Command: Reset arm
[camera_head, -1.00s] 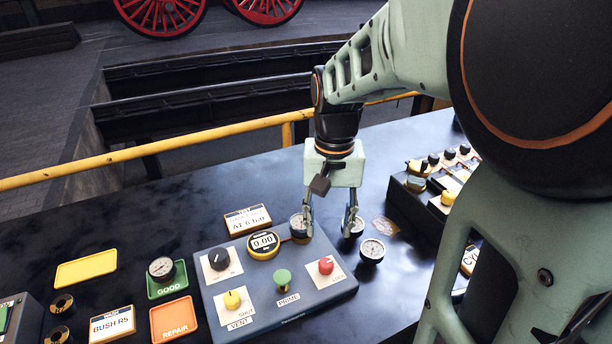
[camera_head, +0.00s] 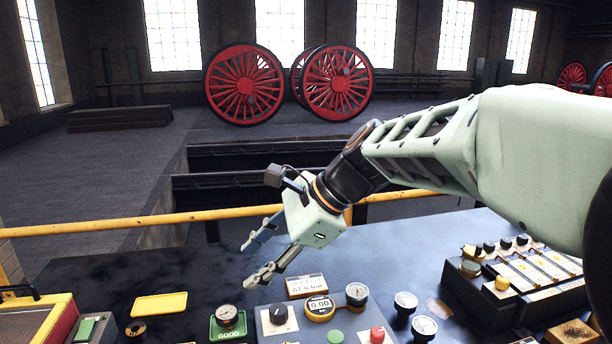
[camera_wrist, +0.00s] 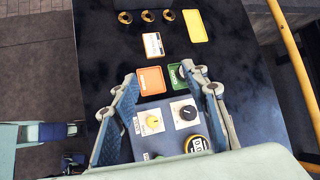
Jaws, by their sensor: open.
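My gripper (camera_head: 257,262) is open and empty. In the head view it hangs tilted above the dark bench, its fingers pointing down and left, over the area behind the grey test panel (camera_head: 262,328). In the wrist view the two fingers (camera_wrist: 158,95) are spread wide, with the panel's yellow knob (camera_wrist: 153,121) and black knob (camera_wrist: 187,112) showing between them. One gauge (camera_head: 357,293) stands at the panel's right rear corner, beside the digital readout (camera_head: 320,307). Nothing is held.
Two loose gauges (camera_head: 405,302) (camera_head: 424,327) stand right of the panel. Another gauge (camera_head: 226,313) sits on the green GOOD tray (camera_head: 214,328). A yellow tray (camera_head: 159,305) lies at left. A black control unit (camera_head: 515,280) stands right. A yellow rail (camera_head: 120,224) runs behind the bench.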

